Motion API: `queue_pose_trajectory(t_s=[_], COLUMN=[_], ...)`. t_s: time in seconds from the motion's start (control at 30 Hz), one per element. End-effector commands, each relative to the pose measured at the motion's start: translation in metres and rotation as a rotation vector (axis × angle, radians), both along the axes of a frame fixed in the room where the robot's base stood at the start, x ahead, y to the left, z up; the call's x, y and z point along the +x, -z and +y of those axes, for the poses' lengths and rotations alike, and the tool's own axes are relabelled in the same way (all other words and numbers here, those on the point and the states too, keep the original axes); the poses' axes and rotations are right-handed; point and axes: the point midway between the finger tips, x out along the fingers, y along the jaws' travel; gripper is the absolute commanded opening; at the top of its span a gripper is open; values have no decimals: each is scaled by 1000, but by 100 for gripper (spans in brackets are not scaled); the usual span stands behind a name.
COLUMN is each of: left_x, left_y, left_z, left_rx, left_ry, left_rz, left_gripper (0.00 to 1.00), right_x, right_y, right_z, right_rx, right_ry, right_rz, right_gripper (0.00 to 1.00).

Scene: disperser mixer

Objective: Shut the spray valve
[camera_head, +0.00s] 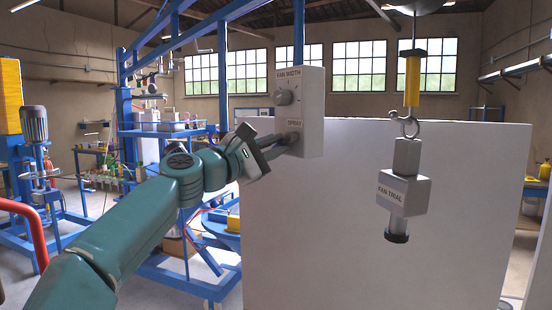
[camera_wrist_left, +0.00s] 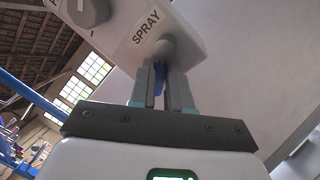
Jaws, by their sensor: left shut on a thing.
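A white control box (camera_head: 313,85) hangs on a blue post, with a "FAN WIDTH" knob (camera_head: 284,97) above and a "SPRAY" label below. My left gripper (camera_head: 288,141) reaches in from the left and is shut at the spray valve under that label. In the left wrist view my left gripper (camera_wrist_left: 161,82) has its fingers close together on the valve's blue lever (camera_wrist_left: 159,80), just below a round grey hub (camera_wrist_left: 168,48). The fingers hide part of the lever. My right gripper is not in view.
A grey "FAN TRIAL" spray head (camera_head: 403,192) hangs from a hook under a yellow cylinder (camera_head: 412,81), right of the box. A large pale panel (camera_head: 310,230) stands behind both. Blue frames and a machine with a motor (camera_head: 34,125) stand at left.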

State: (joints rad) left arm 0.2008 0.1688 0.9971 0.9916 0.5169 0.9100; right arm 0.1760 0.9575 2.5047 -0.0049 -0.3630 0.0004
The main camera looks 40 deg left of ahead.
Motion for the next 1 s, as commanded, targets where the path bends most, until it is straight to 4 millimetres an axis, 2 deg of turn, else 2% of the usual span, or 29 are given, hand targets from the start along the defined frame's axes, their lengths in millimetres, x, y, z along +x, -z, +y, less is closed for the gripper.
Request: queue_pose_trajectory(t_s=[0.13,0.5,1.0], left_x=[2,3,2], left_y=[1,-9,-14], left_z=[3,6,8], left_rx=[132,404,548], left_ry=[-2,-2,-4], left_rz=[-35,-116,-161], left_gripper=[0,0,0], right_x=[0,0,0], right_y=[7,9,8], right_z=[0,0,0], right_rx=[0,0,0], right_ry=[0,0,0], right_rz=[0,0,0], right_gripper=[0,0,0])
